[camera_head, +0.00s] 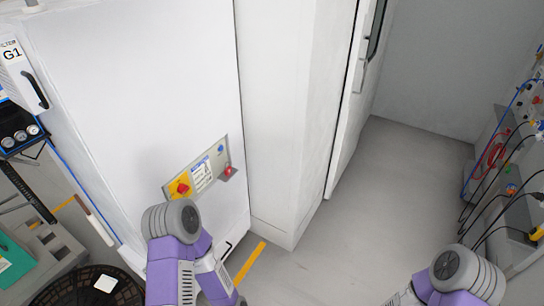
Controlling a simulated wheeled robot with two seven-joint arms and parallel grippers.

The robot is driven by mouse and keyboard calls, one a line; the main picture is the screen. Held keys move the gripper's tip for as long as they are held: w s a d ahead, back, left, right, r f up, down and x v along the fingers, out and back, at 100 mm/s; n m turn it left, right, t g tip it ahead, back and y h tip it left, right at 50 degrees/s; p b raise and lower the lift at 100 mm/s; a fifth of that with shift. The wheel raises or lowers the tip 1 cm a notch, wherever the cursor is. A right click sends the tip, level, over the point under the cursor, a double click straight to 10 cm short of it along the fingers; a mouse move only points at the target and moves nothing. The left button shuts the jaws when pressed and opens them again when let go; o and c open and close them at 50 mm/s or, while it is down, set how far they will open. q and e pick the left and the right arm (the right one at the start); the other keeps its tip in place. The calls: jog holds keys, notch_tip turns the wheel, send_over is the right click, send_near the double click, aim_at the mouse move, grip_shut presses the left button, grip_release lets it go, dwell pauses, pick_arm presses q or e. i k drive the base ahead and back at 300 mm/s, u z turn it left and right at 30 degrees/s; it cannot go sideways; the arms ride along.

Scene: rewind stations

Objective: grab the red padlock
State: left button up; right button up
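A small red object that looks like the red padlock (228,171) sits at the lower right of a grey panel (211,162) on the white cabinet's front. It is too small to make out a shackle. On the same panel are a red rotary knob on a yellow plate (181,187), a printed label and a blue round part. My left arm is just below the panel, with its grey round joint near the panel's lower left. My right arm is at the bottom right, far from the panel. Neither gripper's fingers show.
The white cabinet (140,90) fills the left and middle. A black reel (85,290) and a green box (14,262) are at the lower left. Hoses and cables (500,170) hang at the right. Grey floor (370,200) lies open between.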

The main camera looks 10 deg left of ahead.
aim_at(227, 171)
jog(key=u, duration=0.3)
jog(key=i, duration=1.35)
jog(key=u, duration=0.9)
